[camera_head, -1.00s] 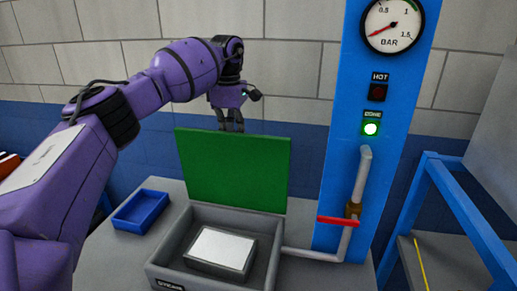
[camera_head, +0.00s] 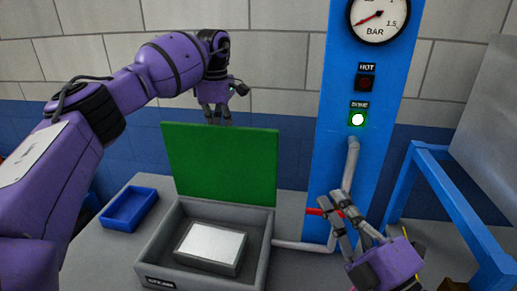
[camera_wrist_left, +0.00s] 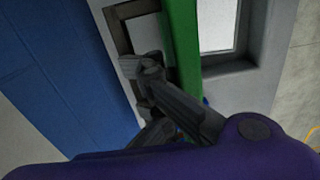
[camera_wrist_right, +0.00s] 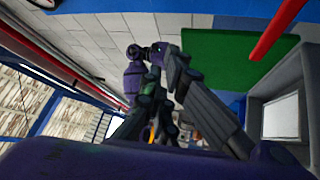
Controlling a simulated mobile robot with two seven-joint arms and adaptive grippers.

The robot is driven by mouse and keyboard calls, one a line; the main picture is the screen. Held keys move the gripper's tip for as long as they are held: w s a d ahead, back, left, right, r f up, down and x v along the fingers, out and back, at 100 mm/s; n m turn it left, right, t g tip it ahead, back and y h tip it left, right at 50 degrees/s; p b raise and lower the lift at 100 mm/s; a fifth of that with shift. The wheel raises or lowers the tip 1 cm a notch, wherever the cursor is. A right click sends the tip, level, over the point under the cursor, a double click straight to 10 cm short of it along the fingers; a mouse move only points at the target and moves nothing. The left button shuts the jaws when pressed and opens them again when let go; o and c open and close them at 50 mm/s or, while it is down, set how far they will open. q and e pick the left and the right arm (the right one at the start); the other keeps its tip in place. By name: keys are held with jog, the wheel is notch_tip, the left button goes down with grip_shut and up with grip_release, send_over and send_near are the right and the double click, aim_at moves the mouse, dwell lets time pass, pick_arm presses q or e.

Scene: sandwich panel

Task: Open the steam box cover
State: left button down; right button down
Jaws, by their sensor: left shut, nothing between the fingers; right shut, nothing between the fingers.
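The steam box (camera_head: 205,275) is a grey open-topped box with a label on its front. Its green cover (camera_head: 222,165) stands upright, tilted slightly back, along the box's rear edge. A block with a white top (camera_head: 212,243) lies inside. My left gripper (camera_head: 216,118) is shut and empty, pointing down at the cover's top edge; in the left wrist view its fingers (camera_wrist_left: 150,75) are beside the green cover (camera_wrist_left: 183,45). Contact is unclear. My right gripper (camera_head: 340,203) is shut and empty, in front of the pipe and right of the box.
A red valve handle (camera_head: 314,211) on the steam pipe (camera_head: 351,165) is beside my right gripper. A blue tray (camera_head: 130,208) is left of the box; a blue frame (camera_head: 450,200) stands right.

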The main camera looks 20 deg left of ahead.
jog(key=a+n+g, duration=0.4)
jog(key=a+n, duration=0.2)
jog(key=a, duration=0.5)
jog(key=w+d+x, duration=0.1)
jog(key=w+x, duration=0.1)
jog(key=x, duration=1)
jog(key=shift+w+r, duration=0.3)
jog(key=shift+r, duration=0.15)
jog(key=shift+w+a, duration=0.1)
jog(key=shift+w+a+r, duration=0.15)
jog(key=shift+w+r, duration=0.1)
jog(key=shift+w, duration=0.5)
